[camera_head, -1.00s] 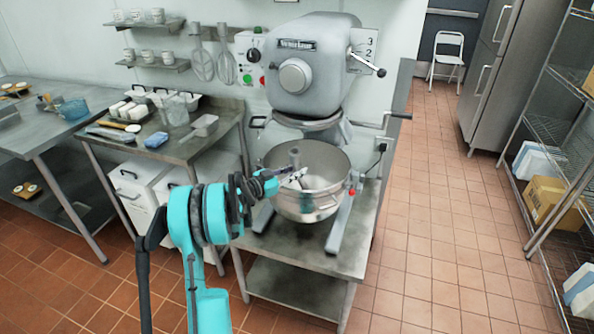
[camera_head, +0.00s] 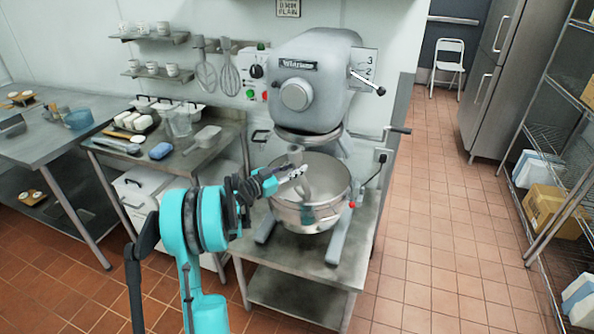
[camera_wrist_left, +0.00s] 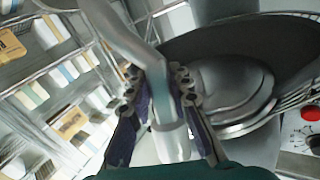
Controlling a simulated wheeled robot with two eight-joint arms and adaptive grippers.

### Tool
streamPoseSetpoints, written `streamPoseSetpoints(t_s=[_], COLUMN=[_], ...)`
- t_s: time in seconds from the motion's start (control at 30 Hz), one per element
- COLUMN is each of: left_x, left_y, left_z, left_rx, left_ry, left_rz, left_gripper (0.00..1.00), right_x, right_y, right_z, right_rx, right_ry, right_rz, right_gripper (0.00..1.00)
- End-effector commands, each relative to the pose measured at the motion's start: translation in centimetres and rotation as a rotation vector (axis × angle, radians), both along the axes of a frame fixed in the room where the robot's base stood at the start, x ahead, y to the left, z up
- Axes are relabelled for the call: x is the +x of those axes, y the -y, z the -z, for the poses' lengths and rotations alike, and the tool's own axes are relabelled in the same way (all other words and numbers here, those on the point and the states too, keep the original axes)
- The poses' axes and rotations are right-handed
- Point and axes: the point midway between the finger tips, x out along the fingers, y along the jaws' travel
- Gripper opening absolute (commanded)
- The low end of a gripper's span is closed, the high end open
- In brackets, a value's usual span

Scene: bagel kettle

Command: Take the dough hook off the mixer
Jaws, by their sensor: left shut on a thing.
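The grey mixer (camera_head: 312,85) stands on a steel table, with its round steel bowl (camera_head: 312,215) below the head. My left gripper (camera_head: 297,173) is over the near left part of the bowl. It is shut on the metal dough hook (camera_head: 296,154), whose upper end stands above the fingers. Its lower part runs down toward the bowl, partly hidden by the gripper. In the left wrist view, the hook (camera_wrist_left: 167,110) lies between the two fingers, and its bent arm runs to the upper left. The hook's top appears apart from the mixer head. My right gripper is not in view.
A steel side table (camera_head: 215,150) with containers stands left of the mixer. A crank handle (camera_head: 385,130) and a lever (camera_head: 368,82) stick out on the mixer's right. Tiled floor (camera_head: 440,230) is open to the right, up to a wire shelf.

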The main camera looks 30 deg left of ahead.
Motion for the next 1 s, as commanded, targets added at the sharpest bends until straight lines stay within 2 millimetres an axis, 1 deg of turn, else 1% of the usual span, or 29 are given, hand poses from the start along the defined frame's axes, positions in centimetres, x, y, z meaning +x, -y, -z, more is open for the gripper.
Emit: streamPoseSetpoints(t_s=[0.03, 0.1, 0.37, 0.47, 1.0], left_x=[-0.1, -0.2, -0.2, -0.3, -2.8], left_y=[0.0, 0.0, 0.0, 0.1, 0.7], left_z=[-0.7, -1.0, -0.9, -1.2, -5.3], left_rx=[-0.001, 0.0, 0.0, 0.0, 0.004], left_ry=[0.004, 0.006, 0.007, 0.009, 0.024], left_rz=[0.0, 0.0, 0.0, 0.0, 0.001], left_gripper=[0.0, 0.0, 0.0, 0.0, 0.0], right_x=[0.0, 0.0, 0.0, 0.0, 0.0], right_y=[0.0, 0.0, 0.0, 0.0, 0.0], right_z=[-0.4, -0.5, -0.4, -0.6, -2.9], right_rx=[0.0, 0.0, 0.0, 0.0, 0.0], right_ry=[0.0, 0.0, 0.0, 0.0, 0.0], right_rz=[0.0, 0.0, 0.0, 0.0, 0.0], right_gripper=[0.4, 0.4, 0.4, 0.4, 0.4])
